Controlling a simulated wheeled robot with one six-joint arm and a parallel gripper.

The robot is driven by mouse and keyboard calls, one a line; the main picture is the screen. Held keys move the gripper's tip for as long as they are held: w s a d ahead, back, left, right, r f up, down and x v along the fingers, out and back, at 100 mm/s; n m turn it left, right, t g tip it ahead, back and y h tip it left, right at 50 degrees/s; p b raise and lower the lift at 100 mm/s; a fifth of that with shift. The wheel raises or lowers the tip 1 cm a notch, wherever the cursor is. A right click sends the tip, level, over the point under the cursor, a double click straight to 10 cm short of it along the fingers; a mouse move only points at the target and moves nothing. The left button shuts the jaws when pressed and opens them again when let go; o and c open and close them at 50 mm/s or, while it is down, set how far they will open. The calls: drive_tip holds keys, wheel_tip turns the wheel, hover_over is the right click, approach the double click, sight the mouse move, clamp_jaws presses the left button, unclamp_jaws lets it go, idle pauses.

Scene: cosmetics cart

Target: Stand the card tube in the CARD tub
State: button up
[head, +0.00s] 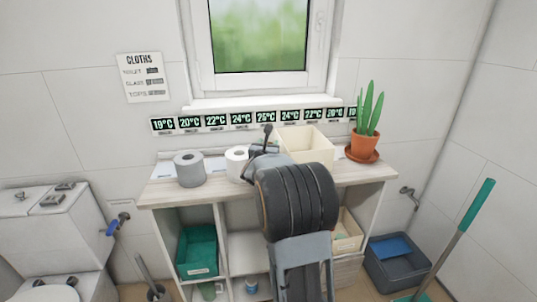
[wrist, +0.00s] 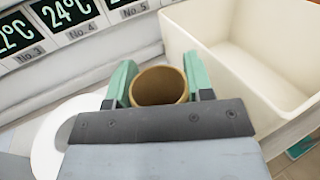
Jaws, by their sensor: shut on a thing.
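The card tube (wrist: 160,88) is a brown open ring between the green fingertips of my gripper (wrist: 160,80) in the wrist view. My gripper is shut on it, and I look into its open end. In the head view my own arm hides the tube. A cream open tub (head: 307,144) stands on the cart top, right of my gripper. It fills the right of the wrist view (wrist: 245,75) and looks empty where I see inside. The tube is beside the tub, outside its wall. No CARD label is readable on it.
A white roll (head: 237,158) and a grey roll (head: 189,169) stand left on the cart top (head: 160,192). A potted plant (head: 365,145) stands at the right end. Temperature displays (head: 241,120) line the wall behind. A teal bin (head: 197,250) sits in a lower compartment.

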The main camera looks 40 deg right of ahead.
drive_tip(key=shift+f, duration=1.6)
drive_tip(key=shift+f+b, duration=0.2)
drive_tip(key=shift+b, duration=0.25)
drive_tip(key=o, duration=0.9)
drive_tip(key=shift+r, duration=0.15)
